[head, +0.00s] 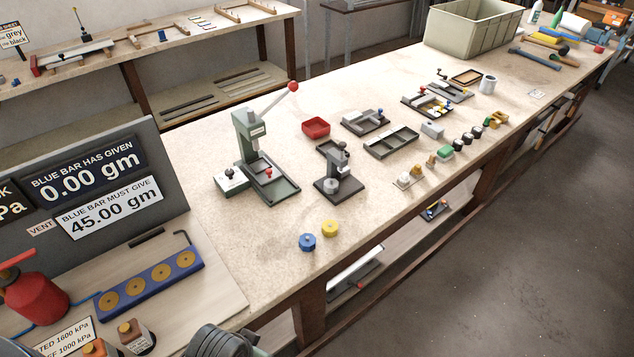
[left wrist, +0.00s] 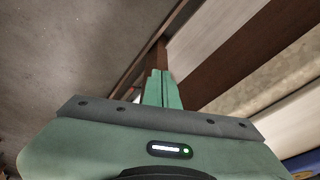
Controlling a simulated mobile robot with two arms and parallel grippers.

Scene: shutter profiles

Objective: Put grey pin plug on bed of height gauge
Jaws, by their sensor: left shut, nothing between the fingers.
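A small dark stand (head: 341,158) with an upright post and a flat base stands mid-bench in the head view; it looks like the height gauge. A grey round piece (head: 330,185) is at the front of its base; I cannot tell whether it is a plug or part of the gauge. I cannot single out the grey pin plug for certain. My left gripper (left wrist: 161,74) shows in the left wrist view, its green fingers together and empty, over the floor and the bench's underside. Its fingers do not show in the head view. My right gripper is in neither view.
A green lever press (head: 248,145) stands left of the stand. Blue (head: 307,242) and yellow (head: 330,228) round pieces lie near the front edge. A red tray (head: 316,122), a compartment tray (head: 391,136) and small parts sit behind and right.

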